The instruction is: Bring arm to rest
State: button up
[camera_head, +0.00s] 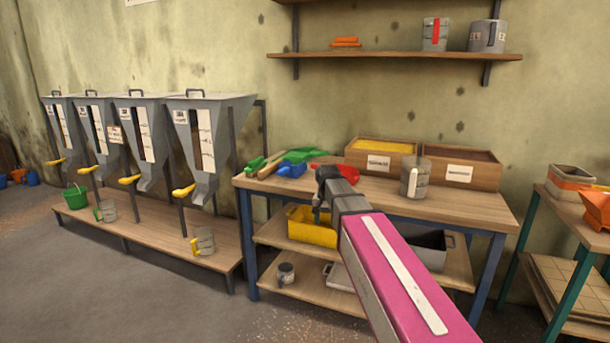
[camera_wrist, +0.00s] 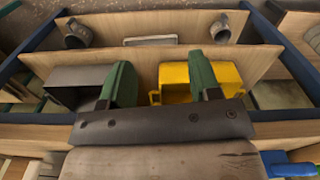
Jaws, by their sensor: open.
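My arm, with a pink cover, reaches from the lower right of the head view toward the workbench (camera_head: 450,210). My gripper (camera_head: 320,203) points down at the bench's front edge, with its fingers barely visible there. In the wrist view my gripper (camera_wrist: 160,64) shows two green fingers spread apart with nothing between them. Beyond the fingers, the wrist view shows a yellow bin (camera_wrist: 174,75) and a grey bin (camera_wrist: 68,98) on the bench's shelf. My gripper seems apart from both bins, though the exact gap is hard to judge.
On the bench top are a blue scoop (camera_head: 292,170), a red scoop (camera_head: 348,173), a grey mug (camera_head: 415,178) and two wooden boxes, one with yellow fill (camera_head: 384,145). Several hoppers (camera_head: 200,135) stand left. A side table (camera_head: 545,210) stands right. Open floor (camera_head: 130,300) lies front left.

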jog(key=s+d+f+n, duration=0.1)
jog(key=s+d+f, duration=0.4)
jog(key=s+f, duration=0.3)
jog(key=s+d+f+n, duration=0.1)
jog(key=s+d+f, duration=0.5)
jog(key=s+f, duration=0.3)
notch_tip(320, 180, down, 4)
jog(key=shift+s+r+n, duration=0.2)
jog(key=shift+n, duration=0.2)
